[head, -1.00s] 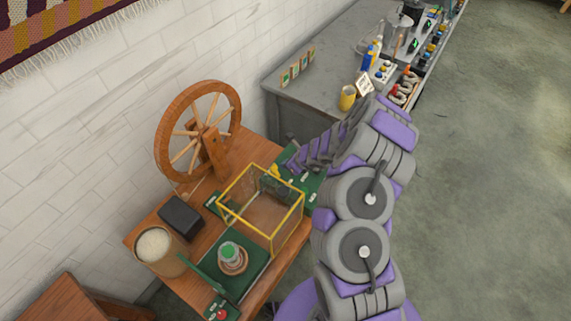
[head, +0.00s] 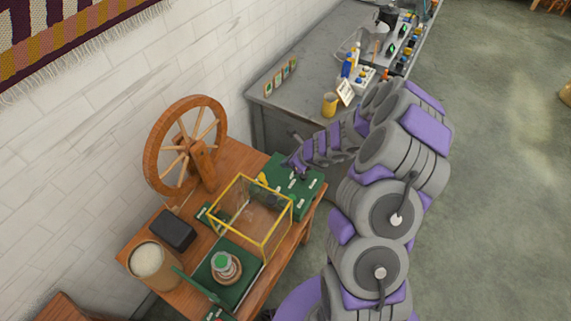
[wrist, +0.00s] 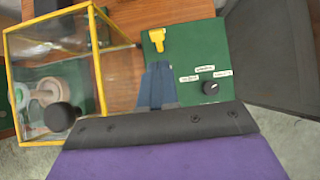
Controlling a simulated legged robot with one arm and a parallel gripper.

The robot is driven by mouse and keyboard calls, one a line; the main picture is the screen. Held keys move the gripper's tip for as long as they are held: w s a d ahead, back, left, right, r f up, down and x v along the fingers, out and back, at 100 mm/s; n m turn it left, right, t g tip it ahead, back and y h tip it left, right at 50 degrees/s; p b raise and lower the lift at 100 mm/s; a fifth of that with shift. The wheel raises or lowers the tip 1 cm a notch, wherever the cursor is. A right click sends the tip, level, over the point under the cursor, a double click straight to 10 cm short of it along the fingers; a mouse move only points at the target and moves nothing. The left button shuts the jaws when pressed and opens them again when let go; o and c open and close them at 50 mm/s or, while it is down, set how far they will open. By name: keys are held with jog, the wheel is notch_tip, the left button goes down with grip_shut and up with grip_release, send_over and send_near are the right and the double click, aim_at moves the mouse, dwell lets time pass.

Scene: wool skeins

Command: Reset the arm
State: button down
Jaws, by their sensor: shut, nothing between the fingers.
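My gripper (head: 294,164) is at the end of my purple and grey arm, above the green panel (head: 309,194) on the wooden table. In the wrist view its dark fingers (wrist: 157,84) are together and empty, over the near part of the green panel (wrist: 205,45). The panel carries a yellow lever (wrist: 157,38), a black knob (wrist: 210,88) and small white labels. I cannot tell whether the fingertips touch the panel.
A yellow-framed clear box (head: 268,243) stands left of the panel, near a green-topped skein or spool (head: 222,262) on a green base. A spinning wheel (head: 160,150), black block (head: 173,230) and wool tub (head: 150,262) share the table (head: 236,158). A grey bench (head: 300,98) stands behind.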

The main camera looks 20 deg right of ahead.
jog(key=shift+d, duration=0.35)
jog(key=s+a+r+n+y+b, duration=0.2)
jog(key=a+r+n, duration=0.5)
jog(key=a+r, duration=0.25)
jog(key=s+a+r+n+g+y+b, duration=0.1)
jog(key=s+a+r+n+g, duration=0.3)
jog(key=s+r+n, duration=0.5)
jog(key=s+r+n+g+h+b, duration=0.15)
jog(key=s+n, duration=0.45)
jog(key=s, duration=0.7)
jog(key=s+d+n+g+h+b, duration=0.1)
jog(key=s+d+n+h, duration=0.1)
jog(key=s+d, duration=0.3)
jog(key=s+d+n+h+b, duration=0.2)
jog(key=s+d+h, duration=0.3)
jog(key=s, duration=0.6)
jog(key=shift+d+n+g, duration=0.35)
jog(key=shift+d+n, duration=0.15)
jog(key=shift+d, duration=0.15)
